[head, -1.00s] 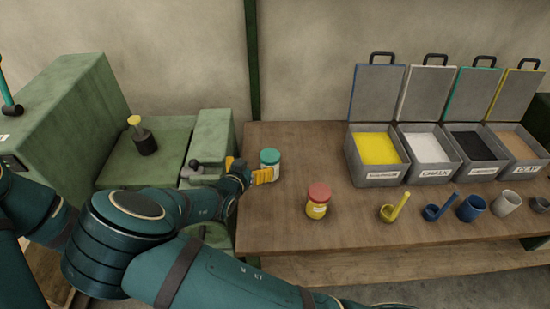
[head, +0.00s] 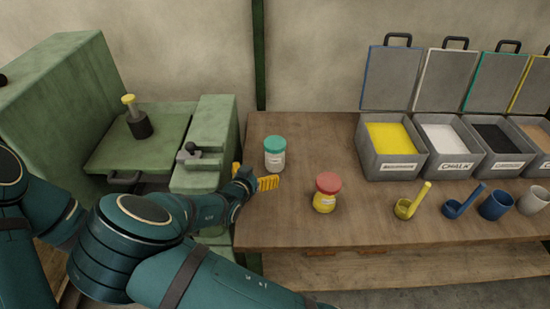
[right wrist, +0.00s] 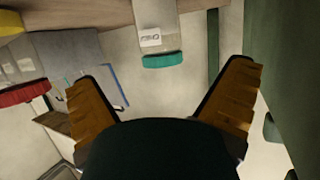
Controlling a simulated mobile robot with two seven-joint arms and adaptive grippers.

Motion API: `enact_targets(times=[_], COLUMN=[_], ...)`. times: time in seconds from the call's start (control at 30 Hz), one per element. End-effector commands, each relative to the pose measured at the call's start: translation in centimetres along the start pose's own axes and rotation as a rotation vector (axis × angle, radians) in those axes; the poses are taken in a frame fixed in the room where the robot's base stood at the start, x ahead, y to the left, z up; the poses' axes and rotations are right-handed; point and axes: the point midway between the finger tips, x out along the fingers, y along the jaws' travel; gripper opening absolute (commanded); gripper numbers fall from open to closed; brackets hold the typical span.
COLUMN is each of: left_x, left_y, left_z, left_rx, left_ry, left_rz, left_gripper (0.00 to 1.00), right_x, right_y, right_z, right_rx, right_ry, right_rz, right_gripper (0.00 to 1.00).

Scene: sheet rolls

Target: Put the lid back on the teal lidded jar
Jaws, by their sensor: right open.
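The teal lidded jar (head: 274,163) stands upright near the left end of the table. It has a pale body, and its teal lid (head: 274,143) sits on top of it. My right gripper (head: 268,183), with yellow fingers, is open and empty, in front of the jar and apart from it. In the right wrist view the jar (right wrist: 157,24) appears upside down, with its teal lid (right wrist: 162,60) beyond and between the open fingers (right wrist: 163,105). My left gripper is not in view.
A yellow jar with a red lid (head: 326,193) stands right of the teal one. Open grey bins (head: 395,168) line the back right of the table (head: 300,235). Scoops (head: 407,208) and cups (head: 496,206) stand at front right. A green machine (head: 205,150) adjoins the table's left end.

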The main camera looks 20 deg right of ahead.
Motion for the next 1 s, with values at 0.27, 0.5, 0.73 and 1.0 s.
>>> enact_targets(times=[0.27, 0.5, 0.73, 1.0], left_x=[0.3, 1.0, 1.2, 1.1], left_y=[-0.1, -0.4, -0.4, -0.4], left_z=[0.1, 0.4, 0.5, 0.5], left_rx=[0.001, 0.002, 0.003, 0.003], left_ry=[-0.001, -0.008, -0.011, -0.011], left_rz=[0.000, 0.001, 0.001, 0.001], left_gripper=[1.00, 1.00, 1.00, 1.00], right_x=[1.7, 6.2, 8.5, 8.6], right_y=[0.1, 0.1, 0.0, 0.0], right_z=[0.1, 0.1, -0.1, -0.1], right_rx=[0.000, -0.001, -0.001, 0.000], right_ry=[0.001, 0.001, 0.001, 0.000], right_rz=[0.002, 0.002, 0.000, 0.000], right_gripper=[1.00, 1.00, 1.00, 1.00])
